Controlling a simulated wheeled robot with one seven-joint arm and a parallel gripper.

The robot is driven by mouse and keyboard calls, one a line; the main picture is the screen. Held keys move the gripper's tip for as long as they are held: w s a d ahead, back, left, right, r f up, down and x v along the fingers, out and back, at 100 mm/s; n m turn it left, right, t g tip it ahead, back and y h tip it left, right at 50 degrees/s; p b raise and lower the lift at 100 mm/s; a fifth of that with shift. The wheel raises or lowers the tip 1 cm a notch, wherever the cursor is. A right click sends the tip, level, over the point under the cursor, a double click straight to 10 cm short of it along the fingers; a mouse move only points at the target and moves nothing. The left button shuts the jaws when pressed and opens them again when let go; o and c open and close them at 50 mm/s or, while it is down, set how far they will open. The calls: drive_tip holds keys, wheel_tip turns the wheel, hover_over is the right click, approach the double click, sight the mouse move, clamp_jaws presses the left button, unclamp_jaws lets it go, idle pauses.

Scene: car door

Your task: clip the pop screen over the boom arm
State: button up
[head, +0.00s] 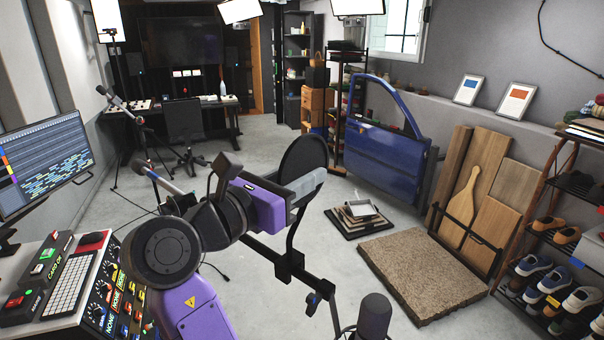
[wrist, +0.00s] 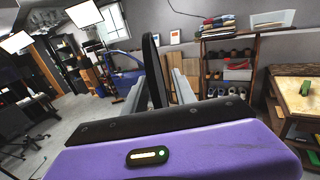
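The pop screen (head: 304,152) is a round black disc on a curved black stem, upright in the head view. Its stem runs down to a black block at the boom arm (head: 262,250); I cannot tell whether that block is clipped around the arm or only touching it. My gripper (head: 308,186) is beside the lower part of the disc, its grey fingers covering part of it. In the wrist view the pop screen (wrist: 154,68) is edge-on between the two fingers of my gripper (wrist: 157,86). The fingers are apart, with gaps visible on both sides of the disc.
A microphone (head: 374,314) stands at the bottom, near the boom arm's right end. A mixing desk (head: 100,290) and a monitor (head: 44,165) are at left. A blue car door (head: 383,150), a granular slab (head: 420,270) and a shoe rack (head: 560,235) are at right.

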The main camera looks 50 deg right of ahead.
drive_tip(key=a+b, duration=0.2)
drive_tip(key=a, duration=0.5)
drive_tip(key=shift+w+a, duration=0.3)
drive_tip(key=shift+a, duration=0.1)
drive_tip(key=shift+a, duration=0.1)
